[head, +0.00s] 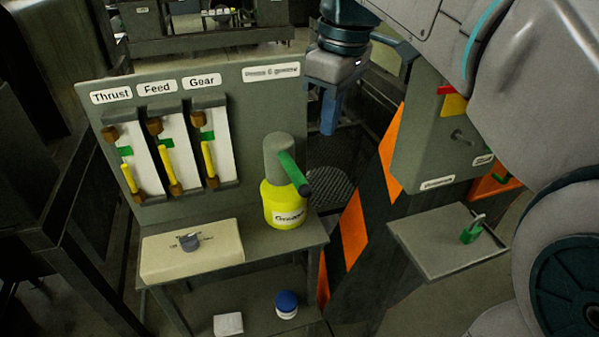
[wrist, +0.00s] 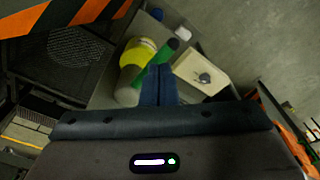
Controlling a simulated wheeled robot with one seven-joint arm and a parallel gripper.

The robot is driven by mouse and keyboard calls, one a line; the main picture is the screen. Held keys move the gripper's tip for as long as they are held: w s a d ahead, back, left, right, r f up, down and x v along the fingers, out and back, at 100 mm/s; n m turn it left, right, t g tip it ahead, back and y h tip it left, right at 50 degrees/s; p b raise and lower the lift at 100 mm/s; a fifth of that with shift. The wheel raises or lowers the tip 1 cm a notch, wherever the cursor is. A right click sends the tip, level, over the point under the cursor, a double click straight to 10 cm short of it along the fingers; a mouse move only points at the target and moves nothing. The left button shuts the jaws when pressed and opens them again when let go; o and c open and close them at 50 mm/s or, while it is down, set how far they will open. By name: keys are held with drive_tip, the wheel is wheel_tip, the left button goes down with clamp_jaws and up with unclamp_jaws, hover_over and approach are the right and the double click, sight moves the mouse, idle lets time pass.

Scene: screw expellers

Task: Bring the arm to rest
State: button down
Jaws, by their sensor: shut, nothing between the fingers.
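My gripper (head: 329,119) hangs from my arm at the top centre of the head view, pointing down, to the right of the sign board and above the dark grating. Its blue fingers are together with nothing between them. In the wrist view the shut fingers (wrist: 158,72) point towards the bench with the yellow grease container (wrist: 138,52). The gripper is apart from the bench and everything on it. My arm fills the upper right of the head view.
The bench (head: 283,243) carries the yellow grease container (head: 285,205) with a green handle and a cream box (head: 190,260) with a knob. A board (head: 250,110) with several gauges stands behind. An orange-striped post (head: 355,235) and a shelf (head: 445,245) with a green padlock (head: 471,234) are right.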

drive_tip(key=s+d+f+m, duration=0.3)
drive_tip(key=f, duration=0.4)
drive_tip(key=s+d+f+m+t, duration=0.1)
drive_tip(key=s+d+f+m, duration=0.2)
drive_tip(key=f, duration=0.4)
drive_tip(key=s+d+f+m+t+h, duration=0.1)
drive_tip(key=s+d+f+m, duration=0.2)
drive_tip(key=f, duration=0.4)
drive_tip(key=shift+s+f+m, duration=0.4)
drive_tip(key=shift+s+m, duration=0.4)
drive_tip(key=shift+m, duration=0.4)
drive_tip(key=shift+s+a, duration=0.1)
drive_tip(key=shift+s, duration=0.05)
